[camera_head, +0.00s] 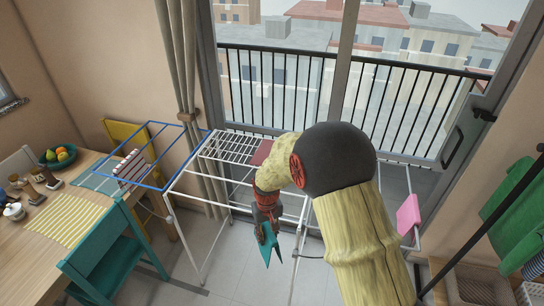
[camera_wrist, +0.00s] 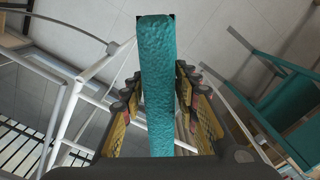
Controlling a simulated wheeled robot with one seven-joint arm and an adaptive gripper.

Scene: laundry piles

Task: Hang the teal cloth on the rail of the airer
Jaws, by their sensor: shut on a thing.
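The teal cloth (camera_head: 269,247) hangs from my gripper (camera_head: 266,214) in the head view, narrow at the top with pointed lower ends. In the wrist view the cloth (camera_wrist: 157,75) is a folded strip between my fingers (camera_wrist: 158,100), which are shut on it. The white airer (camera_head: 181,236) stands in front of the window, with slats on top and a blue frame at its left. My gripper and the cloth are in front of the airer's near side. My arm hides much of the airer's right part. White airer rails (camera_wrist: 65,110) show left of the cloth in the wrist view.
A dark red cloth (camera_head: 262,152) lies on the airer and a pink cloth (camera_head: 408,215) hangs at its right. A teal chair (camera_head: 112,262) and a laid table (camera_head: 25,235) stand left. A green garment (camera_head: 512,208) hangs at the right. Bare floor lies below my gripper.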

